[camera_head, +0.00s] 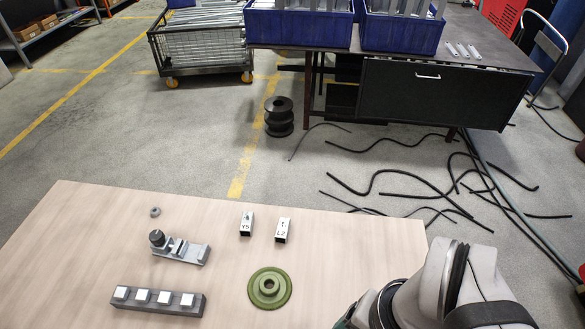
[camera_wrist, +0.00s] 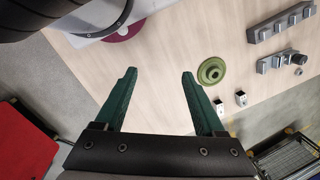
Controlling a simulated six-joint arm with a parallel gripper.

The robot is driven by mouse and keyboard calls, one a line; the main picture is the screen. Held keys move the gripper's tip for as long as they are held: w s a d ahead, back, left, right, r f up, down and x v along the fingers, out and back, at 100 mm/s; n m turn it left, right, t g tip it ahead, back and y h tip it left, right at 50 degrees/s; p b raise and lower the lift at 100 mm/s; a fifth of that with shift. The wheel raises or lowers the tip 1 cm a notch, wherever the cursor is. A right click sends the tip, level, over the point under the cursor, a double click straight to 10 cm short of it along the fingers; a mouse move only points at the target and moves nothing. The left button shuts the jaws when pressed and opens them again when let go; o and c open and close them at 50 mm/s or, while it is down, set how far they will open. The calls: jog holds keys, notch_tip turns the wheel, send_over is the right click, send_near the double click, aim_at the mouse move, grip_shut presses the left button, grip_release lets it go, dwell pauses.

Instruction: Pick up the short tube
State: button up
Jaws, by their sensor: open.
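Two short square metal tubes stand near the far edge of the wooden table, one marked Y5 (camera_head: 246,224) and one marked L2 (camera_head: 283,231). They look about alike in length; I cannot tell which is the shorter. In the wrist view they are small pale blocks, L2 (camera_wrist: 219,106) and Y5 (camera_wrist: 240,98), to the right of my gripper (camera_wrist: 158,74). My gripper has green fingers, spread wide, with nothing between them. It is apart from both tubes. In the head view my arm enters at the lower right and the fingers are mostly out of frame.
A green flanged disc (camera_head: 269,288) lies in front of the tubes. A grey clamp fixture (camera_head: 181,249), a block with several white squares (camera_head: 158,301) and a small grey ring (camera_head: 155,212) are to the left. The wooden table (camera_head: 95,230) is clear between them.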

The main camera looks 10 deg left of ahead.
jog(key=o, duration=0.4)
jog(key=shift+c, duration=0.2)
jog(key=w+a+r+n, duration=0.1)
jog(key=w+r+n, duration=0.1)
jog(key=w+n, duration=0.3)
jog(key=w+a+r+n, duration=0.1)
jog(key=w+a+n, duration=0.15)
jog(key=w, duration=0.55)
jog(key=n+h, duration=0.2)
jog(key=n, duration=1.3)
send_over(282, 227)
jog(key=d, duration=0.1)
notch_tip(282, 227, down, 8)
jog(key=shift+f, duration=0.15)
jog(key=f, duration=1)
jog(key=a+f, duration=0.1)
jog(key=f, duration=0.4)
jog(key=shift+f, duration=0.15)
jog(key=shift+c, duration=0.3)
